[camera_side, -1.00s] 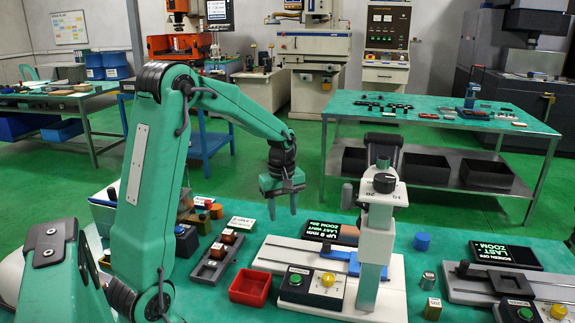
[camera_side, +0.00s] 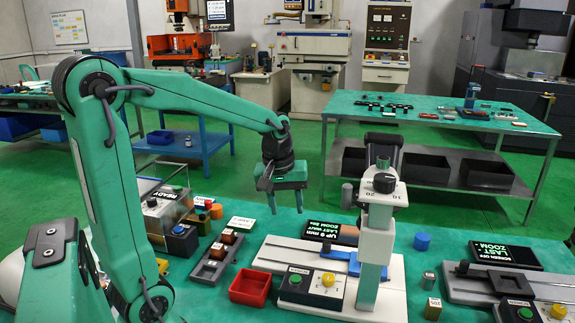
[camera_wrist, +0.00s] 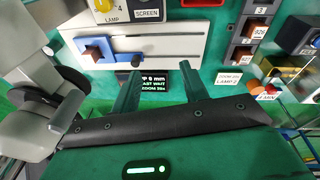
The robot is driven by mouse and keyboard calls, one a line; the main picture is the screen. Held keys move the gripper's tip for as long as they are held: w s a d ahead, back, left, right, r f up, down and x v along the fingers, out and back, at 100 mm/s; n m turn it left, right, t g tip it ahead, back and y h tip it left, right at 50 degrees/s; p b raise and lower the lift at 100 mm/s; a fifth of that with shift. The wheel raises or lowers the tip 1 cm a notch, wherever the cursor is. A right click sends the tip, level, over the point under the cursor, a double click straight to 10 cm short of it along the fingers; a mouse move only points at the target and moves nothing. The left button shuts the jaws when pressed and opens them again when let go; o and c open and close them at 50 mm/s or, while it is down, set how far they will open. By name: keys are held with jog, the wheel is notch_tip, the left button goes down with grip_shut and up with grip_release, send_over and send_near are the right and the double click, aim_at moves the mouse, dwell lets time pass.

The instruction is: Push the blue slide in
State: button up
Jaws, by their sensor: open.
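The blue slide (camera_side: 342,262) lies along the white base plate (camera_side: 262,262) of the bench instrument, just left of its upright post (camera_side: 374,240). My gripper (camera_side: 286,207) hangs in the air behind and left of the slide in the side view, fingers down, touching nothing. In the wrist view my gripper (camera_wrist: 160,72) has its two fingers apart with nothing between them, and the slide is beyond the fingertips, to the upper left.
A control box with green and yellow buttons (camera_side: 312,285) sits on the plate's near side. A small dark display (camera_side: 331,232) lies behind the plate. A red tray (camera_side: 250,287) and a grey holder with brown blocks (camera_side: 217,258) stand to the left. A blue cap (camera_side: 422,241) stands right.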

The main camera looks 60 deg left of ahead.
jog(key=s+d+r+m+t, duration=0.2)
jog(key=s+d+r+m, duration=0.1)
jog(key=s+d+m, duration=0.3)
jog(key=shift+s+d+r+m, duration=0.4)
jog(key=shift+s+d, duration=0.1)
jog(key=shift+d, duration=0.3)
dwell(0.3)
jog(key=shift+s+d+m+t+h, duration=0.1)
jog(key=shift+s+d+m+t, duration=0.15)
jog(key=shift+s+d+m, duration=0.4)
jog(key=shift+s+d+m+t+h, duration=0.1)
jog(key=shift+s+d+m+t, duration=0.3)
jog(key=shift+s+m, duration=0.45)
jog(key=shift+s+d+m+t+h, duration=0.1)
jog(key=shift+s+d+m+t, duration=0.05)
jog(key=shift+s+d+m, duration=0.6)
